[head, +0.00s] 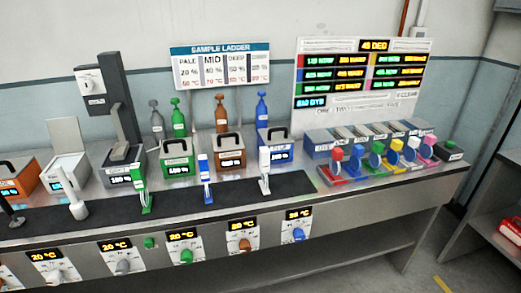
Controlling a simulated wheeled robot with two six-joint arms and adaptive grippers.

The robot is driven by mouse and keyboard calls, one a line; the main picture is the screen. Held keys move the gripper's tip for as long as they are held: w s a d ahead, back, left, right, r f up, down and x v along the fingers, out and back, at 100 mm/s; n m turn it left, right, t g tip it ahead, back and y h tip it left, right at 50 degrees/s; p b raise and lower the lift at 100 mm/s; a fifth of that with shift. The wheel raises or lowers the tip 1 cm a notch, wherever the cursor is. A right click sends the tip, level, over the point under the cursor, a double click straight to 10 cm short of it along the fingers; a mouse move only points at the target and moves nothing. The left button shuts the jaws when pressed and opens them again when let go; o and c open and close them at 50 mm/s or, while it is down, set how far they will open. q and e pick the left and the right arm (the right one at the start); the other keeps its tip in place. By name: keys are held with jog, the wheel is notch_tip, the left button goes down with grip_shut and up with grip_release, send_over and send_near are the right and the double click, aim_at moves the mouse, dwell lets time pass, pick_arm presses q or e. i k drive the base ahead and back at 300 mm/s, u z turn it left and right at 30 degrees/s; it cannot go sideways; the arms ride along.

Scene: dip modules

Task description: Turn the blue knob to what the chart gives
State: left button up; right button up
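The blue knob (299,235) is on the front panel at the right end of a row of knobs. The display above it (299,214) seems to read 30 or 31 °C. The sample ladder chart (220,66) hangs on the back wall, with columns PALE, MID, DEEP and a fourth whose heading is blurred. Each column has a percentage and a red temperature below; these are too small to read surely. A blue-fronted box (280,153) with a lit display stands behind the blue knob. Neither of my grippers is in view.
Green (186,257), orange-brown (244,246) and grey (123,267) knobs sit left of the blue one. Stands with green, blue and white clips (265,172) rise from the black mat (230,199). Coloured-topped modules (377,155) and a lit board (362,80) are at right.

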aim_at(298, 234)
jog(key=z, duration=0.4)
jog(key=k, duration=1.2)
jog(key=u, duration=0.9)
